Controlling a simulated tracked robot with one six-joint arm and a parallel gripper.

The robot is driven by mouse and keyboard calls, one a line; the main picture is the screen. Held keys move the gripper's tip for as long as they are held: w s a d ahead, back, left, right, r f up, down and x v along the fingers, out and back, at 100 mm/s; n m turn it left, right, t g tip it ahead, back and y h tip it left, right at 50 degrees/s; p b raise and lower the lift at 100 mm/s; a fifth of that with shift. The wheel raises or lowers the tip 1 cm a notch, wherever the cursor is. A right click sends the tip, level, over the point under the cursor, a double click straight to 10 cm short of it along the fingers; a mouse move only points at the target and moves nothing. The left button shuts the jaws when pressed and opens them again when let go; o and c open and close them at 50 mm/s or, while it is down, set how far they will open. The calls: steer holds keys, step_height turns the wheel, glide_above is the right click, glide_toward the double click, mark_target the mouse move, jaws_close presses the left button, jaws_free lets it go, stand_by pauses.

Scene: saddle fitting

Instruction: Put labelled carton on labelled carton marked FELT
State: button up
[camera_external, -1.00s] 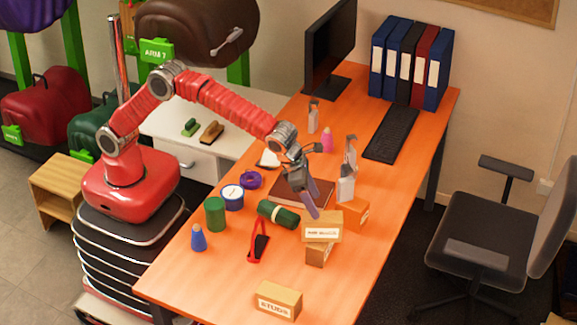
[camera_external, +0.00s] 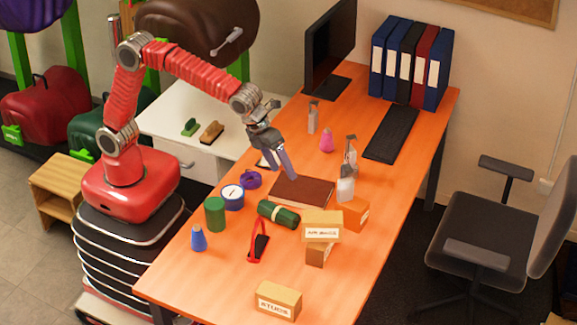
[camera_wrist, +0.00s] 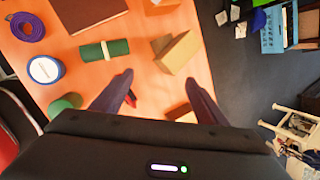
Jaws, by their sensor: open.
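A tan labelled carton (camera_external: 322,225) rests on top of a second labelled carton (camera_external: 318,256), turned at an angle to it. The lettering on both is too small to read surely. In the wrist view the upper carton (camera_wrist: 179,53) lies ahead, partly covering the lower one (camera_wrist: 161,44). Another labelled carton (camera_external: 278,300) stands alone near the front table edge; its label is also unclear. My gripper (camera_external: 287,172) is open and empty above the brown book, behind and left of the stack. In the wrist view its fingers (camera_wrist: 160,88) are spread, with nothing between them.
An orange box (camera_external: 354,213) and a spray bottle (camera_external: 345,188) stand close behind the stack. A green roll (camera_external: 278,213), a red-handled tool (camera_external: 257,243) and a brown book (camera_external: 302,191) lie nearby. The table's right front is clear.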

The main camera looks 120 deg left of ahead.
steer(key=s+r+n, duration=0.3)
steer(key=s+n, duration=0.3)
steer(key=s, duration=0.4)
steer(key=s+r+n, duration=0.2)
steer(key=s+n, duration=0.4)
steer(key=s, duration=0.4)
steer(key=s+f+n, duration=0.2)
steer(key=s+n, duration=0.3)
steer(key=s, duration=0.3)
steer(key=s+d+f+n+t+h, duration=0.1)
steer(key=s+f+n, duration=0.1)
steer(key=s+n, duration=0.4)
steer(key=shift+s+f, duration=0.4)
steer(key=shift+s, duration=0.8)
